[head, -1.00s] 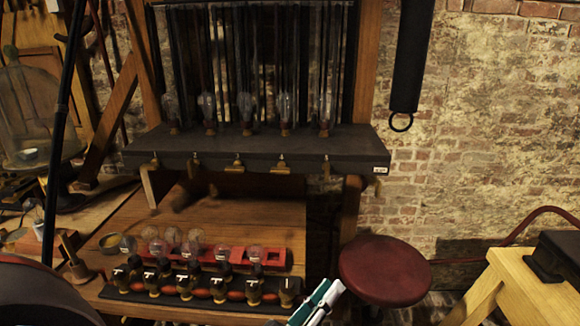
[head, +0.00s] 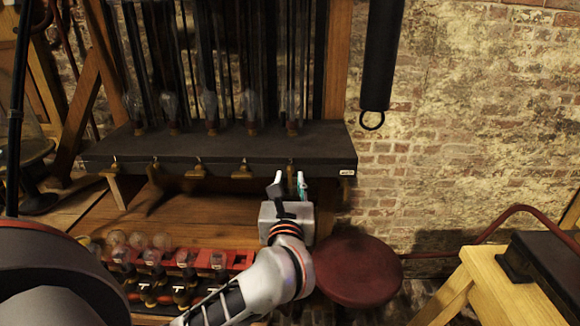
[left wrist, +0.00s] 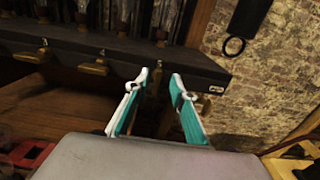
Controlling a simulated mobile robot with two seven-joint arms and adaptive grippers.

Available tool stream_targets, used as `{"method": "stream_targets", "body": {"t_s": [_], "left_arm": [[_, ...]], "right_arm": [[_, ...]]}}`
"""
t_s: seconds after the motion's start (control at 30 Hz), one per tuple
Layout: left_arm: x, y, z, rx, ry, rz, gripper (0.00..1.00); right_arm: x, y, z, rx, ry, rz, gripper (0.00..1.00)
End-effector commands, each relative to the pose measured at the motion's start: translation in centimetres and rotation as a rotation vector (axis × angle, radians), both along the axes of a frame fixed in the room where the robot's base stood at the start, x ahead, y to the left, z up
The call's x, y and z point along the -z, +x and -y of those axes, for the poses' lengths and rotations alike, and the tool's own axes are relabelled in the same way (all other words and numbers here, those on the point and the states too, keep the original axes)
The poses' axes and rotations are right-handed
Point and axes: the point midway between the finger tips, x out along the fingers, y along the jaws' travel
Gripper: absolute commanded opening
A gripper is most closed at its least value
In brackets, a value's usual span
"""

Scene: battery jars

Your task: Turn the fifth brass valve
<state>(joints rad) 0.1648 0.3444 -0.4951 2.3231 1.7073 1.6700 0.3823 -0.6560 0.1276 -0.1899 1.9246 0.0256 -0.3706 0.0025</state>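A row of brass valves runs along the front edge of a dark shelf (head: 225,148). The fifth brass valve (head: 291,164), at the right end, shows just above my left gripper's fingertips in the head view; its lower part is hidden. My left gripper (head: 288,177) reaches up in front of it, open, with nothing seen in its grip. In the left wrist view the gripper (left wrist: 160,78) has its white and teal fingers spread, with the shelf edge beyond and a dim brass valve (left wrist: 154,88) between them. Contact cannot be told. My right gripper is not in view.
Glass bulbs (head: 211,105) stand on the shelf above the valves. A red rack (head: 240,259) with bulbs is on the bench below. A round red stool (head: 355,271) stands right of my arm. A black cylinder with a ring (head: 382,55) hangs at the right.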

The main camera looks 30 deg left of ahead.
Motion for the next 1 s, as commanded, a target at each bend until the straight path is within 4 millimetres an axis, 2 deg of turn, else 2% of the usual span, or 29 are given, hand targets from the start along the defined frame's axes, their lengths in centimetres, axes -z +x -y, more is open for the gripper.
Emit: {"method": "stream_targets", "body": {"t_s": [0.2, 0.4, 0.77, 0.87, 1.0], "left_arm": [[-0.2, 3.0, -2.0, -0.004, 0.006, 0.001, 0.24], [-0.1, 4.8, -3.1, -0.003, 0.005, 0.0, 0.24], [-0.1, 5.3, -3.4, -0.003, 0.004, 0.001, 0.24], [-0.1, 5.3, -3.4, -0.003, 0.004, 0.001, 0.01], [-0.1, 5.3, -3.4, -0.003, 0.004, 0.001, 0.0]], "right_arm": [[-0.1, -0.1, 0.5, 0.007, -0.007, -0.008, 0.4], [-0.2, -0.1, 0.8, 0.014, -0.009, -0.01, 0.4], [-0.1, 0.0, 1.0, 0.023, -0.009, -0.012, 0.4], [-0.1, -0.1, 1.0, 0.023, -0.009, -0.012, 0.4], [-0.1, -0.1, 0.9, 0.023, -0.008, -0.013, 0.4]]}}
